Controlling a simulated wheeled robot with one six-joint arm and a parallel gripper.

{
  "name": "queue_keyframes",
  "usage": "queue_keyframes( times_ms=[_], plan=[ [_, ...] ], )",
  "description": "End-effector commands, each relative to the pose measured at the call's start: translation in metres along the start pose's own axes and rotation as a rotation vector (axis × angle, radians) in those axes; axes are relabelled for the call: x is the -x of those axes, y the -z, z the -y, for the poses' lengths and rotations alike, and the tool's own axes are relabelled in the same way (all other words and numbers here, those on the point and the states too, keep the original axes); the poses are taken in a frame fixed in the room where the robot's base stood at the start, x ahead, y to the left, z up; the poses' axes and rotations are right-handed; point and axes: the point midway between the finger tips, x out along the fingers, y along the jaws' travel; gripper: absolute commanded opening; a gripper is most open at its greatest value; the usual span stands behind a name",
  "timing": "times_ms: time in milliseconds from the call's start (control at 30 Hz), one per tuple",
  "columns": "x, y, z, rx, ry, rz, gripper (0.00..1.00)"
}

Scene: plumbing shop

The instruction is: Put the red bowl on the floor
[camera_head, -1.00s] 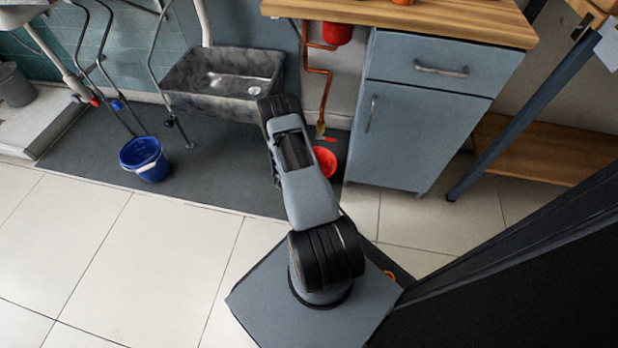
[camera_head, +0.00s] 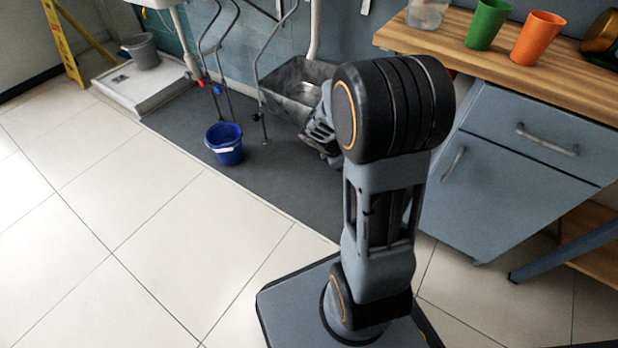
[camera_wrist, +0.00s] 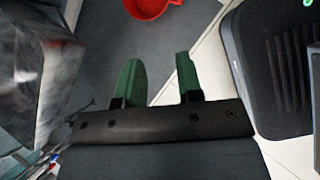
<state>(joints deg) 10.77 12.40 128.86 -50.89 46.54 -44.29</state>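The red bowl (camera_wrist: 148,8) shows at the top edge of the wrist view, partly cut off, over the dark grey mat. It appears to rest on the mat. In the head view my arm hides it. My gripper (camera_wrist: 157,82) has two green fingers spread apart with nothing between them. The bowl is ahead of the fingertips and apart from them. In the head view, part of my wrist shows in front of the grey sink, but the fingers are hidden.
A blue bucket (camera_head: 224,143) stands on the dark mat (camera_head: 290,185). The grey sink (camera_head: 290,85) is behind. A blue-grey cabinet (camera_head: 500,190) with a wooden top holds a green cup (camera_head: 488,24) and an orange cup (camera_head: 537,38). Tiled floor (camera_head: 130,220) at left is clear.

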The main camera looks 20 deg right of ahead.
Motion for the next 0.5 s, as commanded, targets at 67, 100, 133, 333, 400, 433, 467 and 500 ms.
queue_keyframes(
  times_ms=[67, 100, 133, 333, 400, 433, 467, 500],
  plan=[
    [0.042, 0.004, 0.019, -0.288, 0.004, -0.100, 0.34],
    [0.059, 0.008, 0.029, -0.424, 0.021, -0.156, 0.34],
    [0.071, 0.011, 0.036, -0.523, 0.036, -0.198, 0.34],
    [0.133, 0.033, 0.079, -1.007, 0.184, -0.442, 0.34],
    [0.147, 0.039, 0.090, -1.112, 0.239, -0.503, 0.34],
    [0.152, 0.041, 0.094, -1.148, 0.261, -0.524, 0.34],
    [0.156, 0.043, 0.098, -1.178, 0.281, -0.543, 0.34],
    [0.161, 0.045, 0.101, -1.212, 0.303, -0.564, 0.34]
  ],
)
